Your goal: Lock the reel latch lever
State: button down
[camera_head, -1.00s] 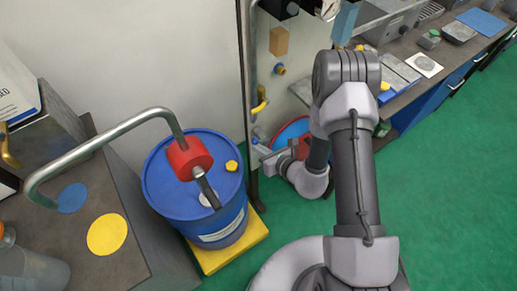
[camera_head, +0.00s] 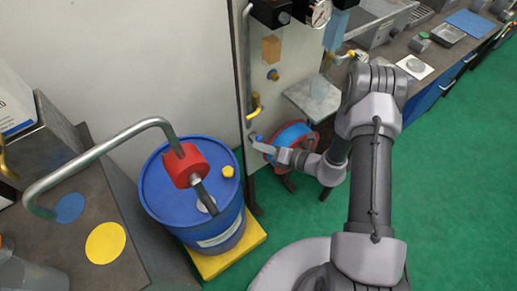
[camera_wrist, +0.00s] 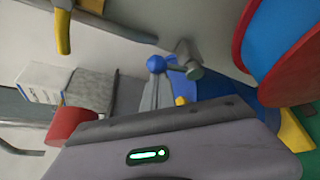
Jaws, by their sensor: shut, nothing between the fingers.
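The reel (camera_head: 291,137), blue with red rims, stands low beside the wall panel in the head view; its blue face and red rim fill the upper right of the wrist view (camera_wrist: 283,35). The latch lever's blue ball knob (camera_wrist: 156,64) shows in the wrist view, with a short grey rod running right to a grey pivot (camera_wrist: 192,68). In the head view the small blue knob (camera_head: 255,138) is at the panel's edge, left of the reel. My gripper (camera_head: 266,148) is shut and empty, just beside the knob. I cannot tell whether it touches.
A yellow hooked handle (camera_head: 255,105) is on the panel above the knob. A blue drum (camera_head: 185,207) with a red-collared bent pipe stands on a yellow base (camera_head: 235,255) to the left. A grey shelf (camera_head: 312,98) juts out above the reel. Green floor is open at right.

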jog(key=shift+w+d+r, duration=0.1)
jog(key=shift+w+d, duration=0.1)
jog(key=shift+d, duration=0.1)
jog(key=shift+w+d, duration=0.1)
dwell(0.5)
